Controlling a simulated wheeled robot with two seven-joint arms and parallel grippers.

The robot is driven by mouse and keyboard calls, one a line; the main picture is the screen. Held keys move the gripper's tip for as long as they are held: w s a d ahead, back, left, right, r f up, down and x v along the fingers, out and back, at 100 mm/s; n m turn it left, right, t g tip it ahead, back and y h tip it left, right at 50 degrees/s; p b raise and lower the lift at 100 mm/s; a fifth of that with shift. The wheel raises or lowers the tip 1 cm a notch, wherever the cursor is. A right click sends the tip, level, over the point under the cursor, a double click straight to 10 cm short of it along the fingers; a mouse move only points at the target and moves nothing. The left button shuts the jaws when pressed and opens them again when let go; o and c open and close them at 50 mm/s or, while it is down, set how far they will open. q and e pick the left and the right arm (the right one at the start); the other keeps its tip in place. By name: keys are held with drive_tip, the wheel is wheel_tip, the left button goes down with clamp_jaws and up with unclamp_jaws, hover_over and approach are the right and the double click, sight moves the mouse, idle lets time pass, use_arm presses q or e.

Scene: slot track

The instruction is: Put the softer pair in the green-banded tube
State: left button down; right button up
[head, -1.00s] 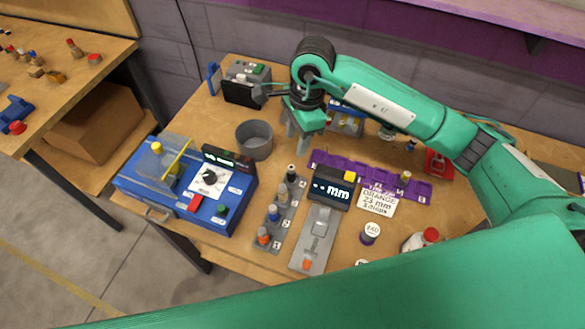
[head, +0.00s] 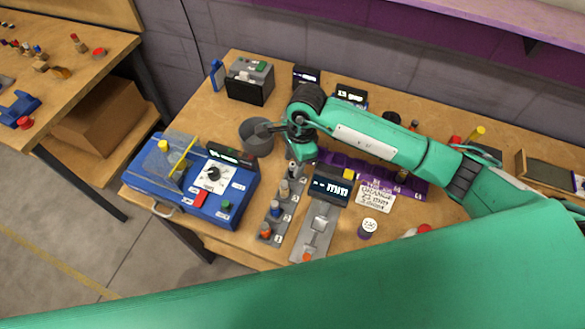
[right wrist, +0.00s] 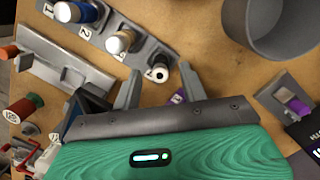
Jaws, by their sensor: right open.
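My right gripper (head: 297,167) is at the far end of a grey rack (head: 268,222). I cannot make out a green-banded tube or which pair is softer. My left gripper is not in view.
A grey cup (head: 257,147) stands behind the rack. A blue machine with a dial (head: 211,174) is left. A display (head: 331,186), a white card (head: 374,196) and a purple track (head: 345,163) are right. A white-topped cylinder (head: 368,228) stands nearer the front edge.

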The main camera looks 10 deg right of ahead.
drive_tip(key=shift+c, duration=0.2)
clamp_jaws()
drive_tip(key=shift+r, duration=0.1)
